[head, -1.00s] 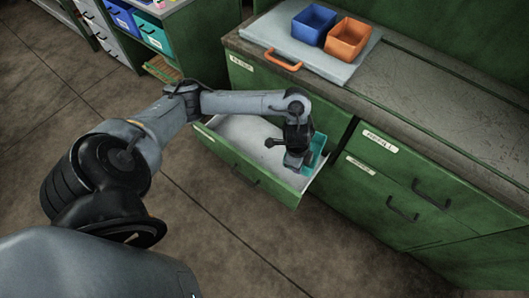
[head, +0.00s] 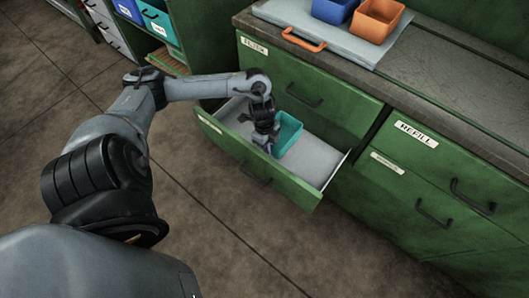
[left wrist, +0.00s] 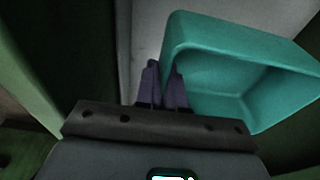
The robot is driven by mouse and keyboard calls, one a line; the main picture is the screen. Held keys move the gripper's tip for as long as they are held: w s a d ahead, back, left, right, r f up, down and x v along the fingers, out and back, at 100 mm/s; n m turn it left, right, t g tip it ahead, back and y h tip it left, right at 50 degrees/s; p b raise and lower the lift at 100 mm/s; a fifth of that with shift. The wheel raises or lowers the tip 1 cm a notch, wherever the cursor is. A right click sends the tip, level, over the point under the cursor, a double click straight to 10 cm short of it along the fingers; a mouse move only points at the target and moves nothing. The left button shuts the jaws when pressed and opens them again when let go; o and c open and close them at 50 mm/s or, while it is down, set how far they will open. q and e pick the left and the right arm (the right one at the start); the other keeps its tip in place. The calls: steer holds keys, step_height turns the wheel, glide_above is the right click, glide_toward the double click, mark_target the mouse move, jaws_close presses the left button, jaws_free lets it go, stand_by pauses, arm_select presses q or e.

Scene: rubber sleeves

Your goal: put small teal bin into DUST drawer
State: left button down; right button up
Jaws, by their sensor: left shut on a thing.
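The small teal bin (head: 288,134) is inside the open green drawer (head: 262,178), left of the drawer's middle. My left gripper (head: 268,146) is at the bin's left side, shut on its wall. In the left wrist view the fingers (left wrist: 162,86) pinch the near left edge of the teal bin (left wrist: 235,75), and its open inside shows empty. The drawer's light grey floor (head: 315,160) is bare to the right of the bin. I cannot tell whether the bin touches the floor. My right gripper is out of view.
A shut drawer (head: 300,80) above has a label and a dark handle. More shut green drawers, one labelled REFILL (head: 416,134), stand to the right. An orange bin (head: 378,18), a blue bin (head: 333,8) and a grey board (head: 345,48) with an orange handle are on the countertop.

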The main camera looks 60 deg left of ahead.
arm_select(q)
steer(key=shift+s+a+f+b, duration=0.2)
steer(key=shift+a+f, duration=0.15)
steer(key=shift+a, duration=0.15)
steer(key=shift+s+a+f+b, duration=0.15)
steer(key=shift+a+f, duration=0.15)
steer(key=shift+a, duration=0.15)
step_height(320, 180, down, 4)
steer(key=b, duration=0.2)
steer(key=shift+b, duration=0.4)
steer(key=shift+f, duration=0.1)
steer(key=c, duration=1.2)
jaws_free()
steer(key=shift+c, duration=0.2)
step_height(320, 180, up, 12)
steer(key=a+p, duration=0.1)
steer(key=p, duration=0.6)
steer(key=shift+s+a, duration=0.35)
steer(key=shift+s, duration=0.05)
